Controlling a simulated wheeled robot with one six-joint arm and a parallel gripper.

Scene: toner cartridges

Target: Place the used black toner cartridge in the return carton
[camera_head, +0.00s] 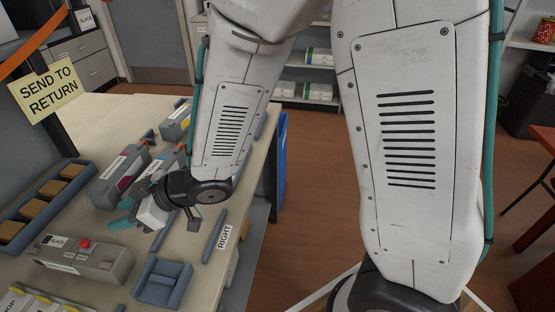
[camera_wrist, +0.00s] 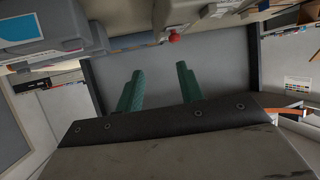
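A long grey cartridge-like body (camera_head: 85,258) with a BLACK label and a red button lies on the table at lower left in the head view. In the wrist view its red button (camera_wrist: 174,37) shows near the top. My gripper (camera_head: 125,222) is above the table, behind and right of that body, apart from it. In the wrist view my gripper (camera_wrist: 160,72) has its two teal fingers spread with nothing between them. A yellow SEND TO RETURN sign (camera_head: 50,89) hangs at the left. I cannot make out the return carton itself.
Grey cartridges with magenta (camera_head: 118,176) and yellow (camera_head: 177,124) marks lie beyond my gripper. A blue-grey cradle (camera_head: 162,284) stands at the front, near a RIGHT label (camera_head: 224,236). A blue-grey tray with brown blocks (camera_head: 34,207) is at left.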

